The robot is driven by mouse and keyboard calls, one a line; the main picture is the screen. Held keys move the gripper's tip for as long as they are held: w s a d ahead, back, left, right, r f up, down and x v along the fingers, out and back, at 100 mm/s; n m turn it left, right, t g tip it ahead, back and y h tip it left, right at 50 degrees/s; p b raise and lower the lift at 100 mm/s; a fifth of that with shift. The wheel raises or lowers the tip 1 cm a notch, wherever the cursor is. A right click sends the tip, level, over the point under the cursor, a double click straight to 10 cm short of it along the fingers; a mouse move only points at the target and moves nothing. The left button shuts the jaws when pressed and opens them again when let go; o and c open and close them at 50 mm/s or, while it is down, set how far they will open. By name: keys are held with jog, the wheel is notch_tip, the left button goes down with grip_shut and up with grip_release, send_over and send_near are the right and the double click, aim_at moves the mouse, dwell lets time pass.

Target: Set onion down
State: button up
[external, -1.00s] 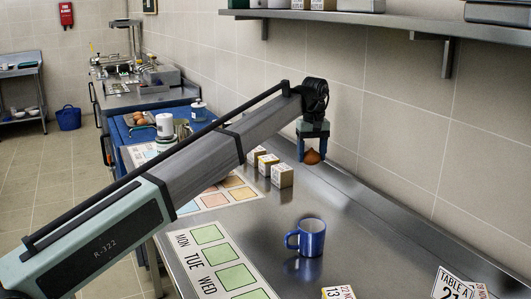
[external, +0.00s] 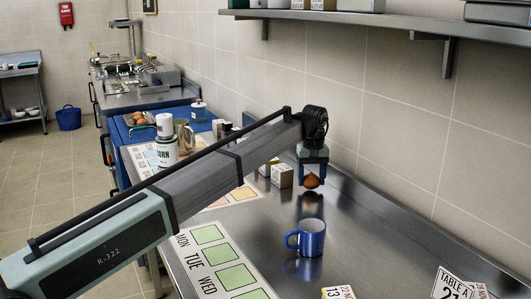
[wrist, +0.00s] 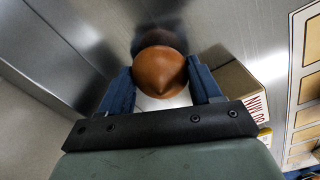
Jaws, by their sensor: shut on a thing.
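The onion (external: 311,181) is small, round and orange-brown with a pointed tip. My gripper (external: 312,172) points down and is shut on it, with a blue finger on each side. In the external view the onion hangs a little above the steel counter (external: 350,230), behind the blue mug, with a dark reflection below it. In the wrist view the onion (wrist: 161,70) sits between the two blue fingers (wrist: 161,90), its reflection on the metal beyond it.
A blue mug (external: 311,238) stands in front of the gripper. Small boxes (external: 282,176) stand just left of it; one box (wrist: 240,85) is close to a finger in the wrist view. A weekday chart (external: 215,262) lies at front left.

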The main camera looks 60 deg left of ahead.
jog(key=shift+f, duration=0.65)
jog(key=shift+f, duration=0.15)
jog(key=o, duration=1.1)
notch_tip(320, 180, up, 12)
jog(key=shift+r, duration=0.15)
